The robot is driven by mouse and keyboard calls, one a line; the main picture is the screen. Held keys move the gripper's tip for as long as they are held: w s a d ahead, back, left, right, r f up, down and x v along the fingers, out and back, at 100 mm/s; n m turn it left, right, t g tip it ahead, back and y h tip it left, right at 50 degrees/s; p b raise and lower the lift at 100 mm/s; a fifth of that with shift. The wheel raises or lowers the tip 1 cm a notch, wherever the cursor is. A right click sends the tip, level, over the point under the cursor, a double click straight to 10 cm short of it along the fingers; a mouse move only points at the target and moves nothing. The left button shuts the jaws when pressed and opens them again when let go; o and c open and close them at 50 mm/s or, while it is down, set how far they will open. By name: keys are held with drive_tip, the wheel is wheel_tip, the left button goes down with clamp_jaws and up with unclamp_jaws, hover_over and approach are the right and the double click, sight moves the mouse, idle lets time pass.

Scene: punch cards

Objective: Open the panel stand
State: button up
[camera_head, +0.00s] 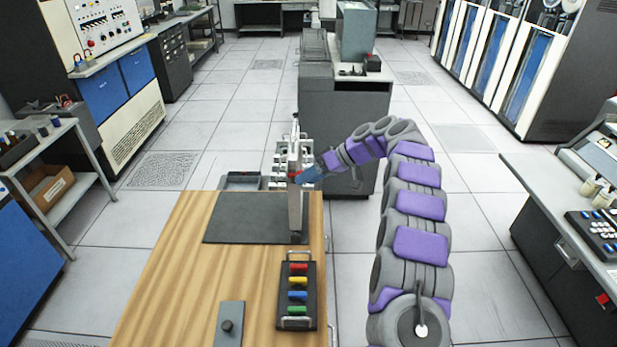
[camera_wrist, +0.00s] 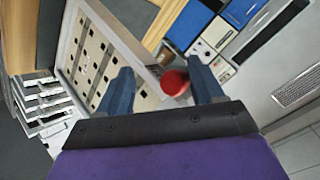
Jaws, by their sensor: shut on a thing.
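The panel stand (camera_head: 295,205) stands upright at the right rear edge of the wooden table, seen nearly edge-on in the head view. In the wrist view its panel (camera_wrist: 92,58) shows as a light frame with a grid of dark holes. A red knob (camera_wrist: 174,82) sits on the panel's edge. My gripper (camera_head: 308,174) reaches it from the right, with its blue fingers (camera_wrist: 160,70) on either side of the red knob and shut on it. The exact contact at the fingertips is hard to see.
The wooden table (camera_head: 175,260) carries a dark mat (camera_head: 250,217), a block with colored handles (camera_head: 297,320) and a grey plate with a knob (camera_head: 229,325). A grey cabinet (camera_head: 345,110) stands behind. Open floor lies right of the table.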

drive_tip(key=shift+w+d, duration=0.1)
drive_tip(key=shift+d, duration=0.05)
drive_tip(key=p+v, duration=0.8)
drive_tip(key=v, duration=0.9)
drive_tip(key=shift+p, duration=0.3)
drive_tip(key=shift+r, duration=0.2)
